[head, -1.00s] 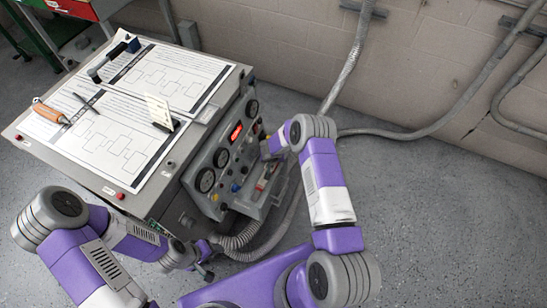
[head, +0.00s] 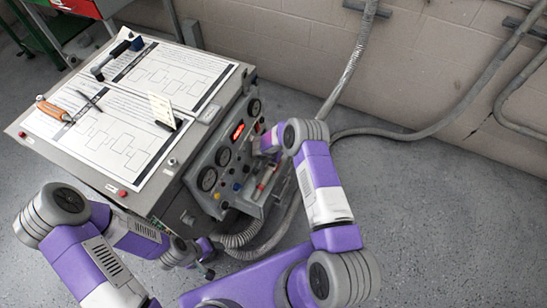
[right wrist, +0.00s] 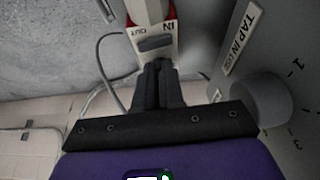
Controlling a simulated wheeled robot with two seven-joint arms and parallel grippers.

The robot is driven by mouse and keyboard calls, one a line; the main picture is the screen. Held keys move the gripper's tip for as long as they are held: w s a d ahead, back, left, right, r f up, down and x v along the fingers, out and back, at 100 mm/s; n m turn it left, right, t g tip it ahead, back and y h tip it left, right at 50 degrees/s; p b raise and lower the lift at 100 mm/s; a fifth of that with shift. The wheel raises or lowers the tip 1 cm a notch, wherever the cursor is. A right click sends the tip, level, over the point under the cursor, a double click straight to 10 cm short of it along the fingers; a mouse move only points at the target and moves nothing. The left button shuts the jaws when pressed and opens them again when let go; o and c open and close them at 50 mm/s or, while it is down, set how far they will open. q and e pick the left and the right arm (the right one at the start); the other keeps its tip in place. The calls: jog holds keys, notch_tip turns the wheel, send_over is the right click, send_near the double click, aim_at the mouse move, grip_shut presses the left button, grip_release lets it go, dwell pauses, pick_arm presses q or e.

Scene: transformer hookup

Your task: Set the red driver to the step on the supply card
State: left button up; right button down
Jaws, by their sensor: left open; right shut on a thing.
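In the head view my right gripper (head: 262,146) is at the instrument panel (head: 222,155), beyond its small shelf. In the right wrist view its dark fingers (right wrist: 157,75) are closed together at a grey tab (right wrist: 155,43) on a white and red block marked IN and OUT (right wrist: 152,28), which appears to be the red driver. Beside it are a grey round knob (right wrist: 262,98), a numbered scale and a "TAP IN USE" label (right wrist: 242,38). The knob's setting is unclear. The supply card is probably the small upright card (head: 161,110); its writing is unreadable. My left gripper (head: 205,269) is open and empty, low beside the cabinet.
The cabinet top (head: 40,150) holds printed diagram sheets (head: 110,140), an orange-handled tool (head: 50,108) and a dark tool (head: 108,62). A red-white item (head: 262,187) lies on the panel shelf. Grey hoses hang below.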

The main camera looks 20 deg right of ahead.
jog(key=c, duration=1.2)
grip_release()
jog(key=shift+c, duration=0.2)
jog(key=p+v, duration=0.2)
jog(key=v, duration=0.4)
jog(key=shift+r+p, duration=0.3)
jog(key=shift+p, duration=0.05)
jog(key=shift+s+a+r, duration=0.2)
jog(key=shift+a+r, duration=0.05)
jog(key=shift+r, duration=0.15)
jog(key=shift+o, duration=0.2)
